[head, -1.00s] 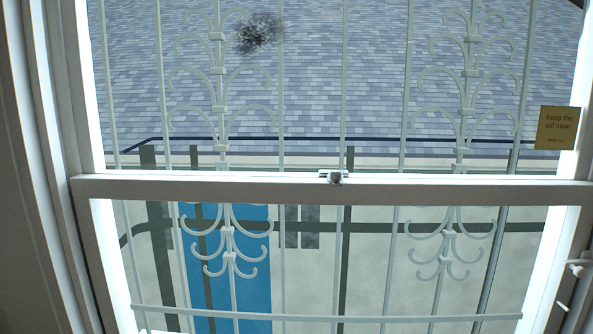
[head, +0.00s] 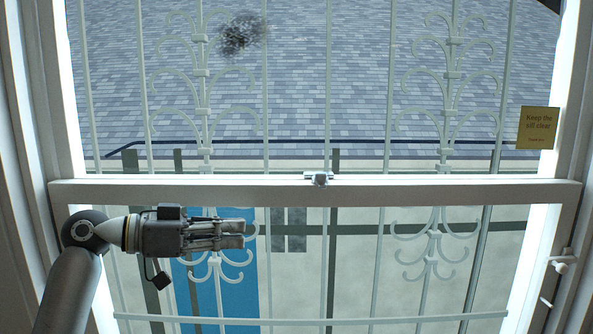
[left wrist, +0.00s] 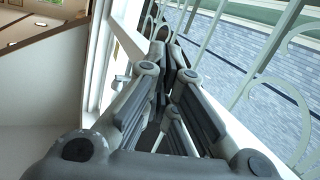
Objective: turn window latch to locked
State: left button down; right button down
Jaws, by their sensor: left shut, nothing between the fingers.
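The window latch (head: 319,179) is a small metal piece on top of the middle rail (head: 420,192) of the sash window, near the centre of the head view. From here I cannot tell clearly whether it is turned to locked. My left gripper (head: 243,234) comes in from the left, below the rail and to the left of the latch, pointing right. It is shut and empty and apart from the latch. In the left wrist view its fingers (left wrist: 172,72) are together. My right gripper is not in view.
Pale ornamental bars (head: 268,100) stand behind the glass. A yellow sign (head: 537,127) reading "Keep the sill clear" is at the right. A white fitting (head: 562,264) sits on the lower right frame. The space right of my gripper, below the rail, is clear.

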pick_arm(q)
jog(key=s+a+r+m+g+h, duration=0.1)
jog(key=s+r+m+h, duration=0.1)
jog(key=r, duration=0.9)
jog(key=shift+s+a+r+m+g, duration=0.25)
jog(key=shift+s+m, duration=0.25)
jog(key=shift+s, duration=0.25)
jog(key=p, duration=0.6)
send_near(319, 177)
jog(key=w+d+r, duration=0.1)
jog(key=w+d, duration=0.1)
jog(key=d, duration=0.3)
jog(key=shift+w+d, duration=0.35)
jog(key=shift+d, duration=0.25)
